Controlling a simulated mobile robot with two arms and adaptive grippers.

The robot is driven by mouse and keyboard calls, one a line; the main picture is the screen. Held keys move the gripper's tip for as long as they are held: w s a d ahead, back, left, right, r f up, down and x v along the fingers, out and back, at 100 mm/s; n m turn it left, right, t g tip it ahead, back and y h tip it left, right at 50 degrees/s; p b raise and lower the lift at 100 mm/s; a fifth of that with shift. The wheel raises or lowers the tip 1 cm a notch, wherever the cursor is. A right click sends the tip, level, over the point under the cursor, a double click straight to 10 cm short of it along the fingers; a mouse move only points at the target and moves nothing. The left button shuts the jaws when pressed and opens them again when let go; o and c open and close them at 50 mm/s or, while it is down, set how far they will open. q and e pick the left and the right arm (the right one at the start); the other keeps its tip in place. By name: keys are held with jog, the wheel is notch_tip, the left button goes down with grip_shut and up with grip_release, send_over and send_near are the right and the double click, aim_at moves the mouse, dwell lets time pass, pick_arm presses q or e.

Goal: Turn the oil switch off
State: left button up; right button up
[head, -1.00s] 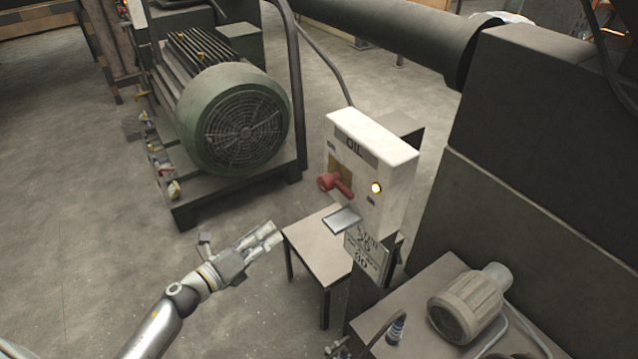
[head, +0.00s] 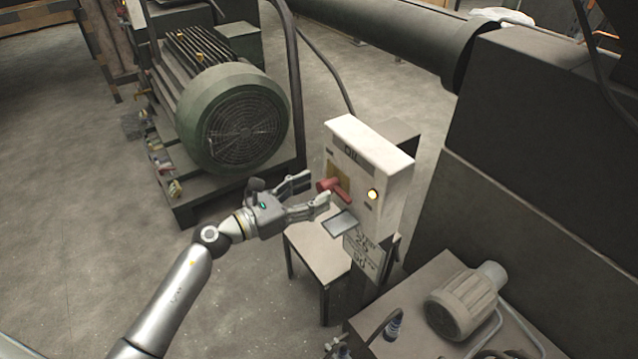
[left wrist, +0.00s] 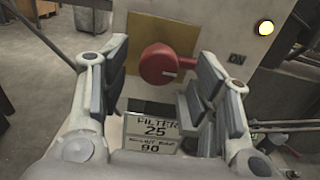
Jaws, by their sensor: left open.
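The oil switch is a red rotary handle (head: 333,190) on the front of a white box marked OIL (head: 372,162). In the left wrist view the red handle (left wrist: 160,66) sits on a brass-coloured plate, its lever pointing right toward the ON label (left wrist: 237,59). A yellow-white lamp (head: 373,195) on the box is lit. My left gripper (head: 316,190) is open just in front of the handle, its fingers pointing at the box. In the left wrist view the handle shows between the open fingers, beyond them. The gripper holds nothing. My right gripper is not in view.
A small table (head: 318,250) stands below the box, with a sign (head: 362,252) beside it. A large green motor (head: 235,118) stands behind to the left. A small beige motor (head: 465,300) sits at lower right. Floor at left is clear.

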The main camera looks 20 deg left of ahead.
pick_arm(q)
jog(key=shift+x, duration=1.15)
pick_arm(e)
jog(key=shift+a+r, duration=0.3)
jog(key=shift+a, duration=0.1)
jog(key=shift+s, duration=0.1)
pick_arm(q)
jog(key=c, duration=1)
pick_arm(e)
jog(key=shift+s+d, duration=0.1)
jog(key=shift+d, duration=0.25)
